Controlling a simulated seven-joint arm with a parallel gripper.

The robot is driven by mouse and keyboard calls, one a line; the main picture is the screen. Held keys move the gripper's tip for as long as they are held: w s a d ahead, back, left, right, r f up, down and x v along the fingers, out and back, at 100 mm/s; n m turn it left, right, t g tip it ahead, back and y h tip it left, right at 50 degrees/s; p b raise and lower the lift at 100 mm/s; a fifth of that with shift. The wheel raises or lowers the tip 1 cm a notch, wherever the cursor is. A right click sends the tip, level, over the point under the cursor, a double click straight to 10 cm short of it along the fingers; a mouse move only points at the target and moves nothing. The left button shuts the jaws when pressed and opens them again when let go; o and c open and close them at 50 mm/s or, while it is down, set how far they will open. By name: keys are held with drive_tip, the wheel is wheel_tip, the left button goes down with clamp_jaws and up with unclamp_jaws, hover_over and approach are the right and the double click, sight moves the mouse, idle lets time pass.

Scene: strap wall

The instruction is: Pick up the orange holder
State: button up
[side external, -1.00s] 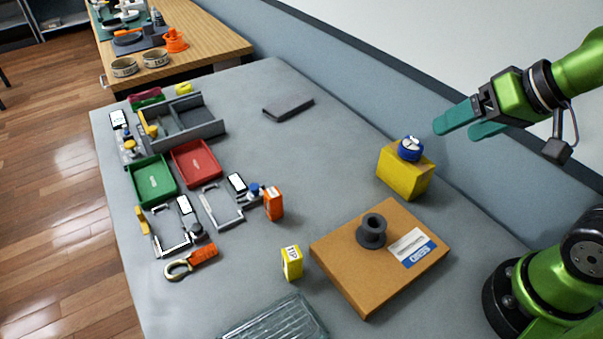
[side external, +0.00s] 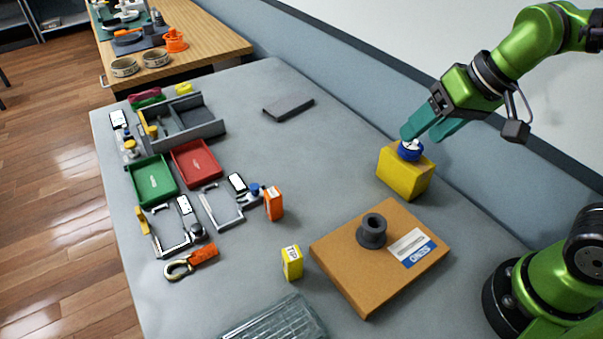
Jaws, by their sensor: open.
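Several orange things are in view, and I cannot tell for certain which is the holder. An orange stand-like piece (side external: 176,42) is on the wooden table at the back. A small upright orange box (side external: 274,204) stands mid-table on the grey surface. An orange strap piece with a metal hook (side external: 203,254) lies nearer the front left. My gripper (side external: 418,134) is open, its teal fingers just above or at a blue roll (side external: 410,152) on a yellow box (side external: 402,177). Whether the fingers touch the roll is unclear. My gripper is far from all the orange things.
A cardboard box (side external: 345,272) with a dark spool (side external: 372,231) lies front right. A small yellow box (side external: 291,262) stands beside it. Green (side external: 140,181) and red (side external: 212,172) trays and a grey divided tray (side external: 203,131) fill the left. The grey table's centre is mostly clear.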

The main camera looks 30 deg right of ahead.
drive_tip(key=w+a+f+n+g, duration=0.2)
drive_tip(key=w+a+f+g, duration=0.1)
drive_tip(key=w+a, duration=0.65)
drive_tip(key=g+h, duration=0.2)
drive_tip(key=h, duration=0.1)
hover_over(274, 204)
drive_tip(key=d, duration=0.1)
wheel_tip(274, 204, down, 5)
wheel_tip(274, 204, up, 2)
drive_tip(key=w+a, duration=0.1)
drive_tip(key=w, duration=0.1)
wheel_tip(274, 204, down, 11)
drive_tip(key=shift+s, duration=0.15)
drive_tip(key=shift+s+d+f, duration=0.1)
drive_tip(key=shift+d+f, duration=0.05)
drive_tip(key=shift+f, duration=1.25)
drive_tip(key=shift+d+f, duration=0.15)
drive_tip(key=shift+f, duration=1.2)
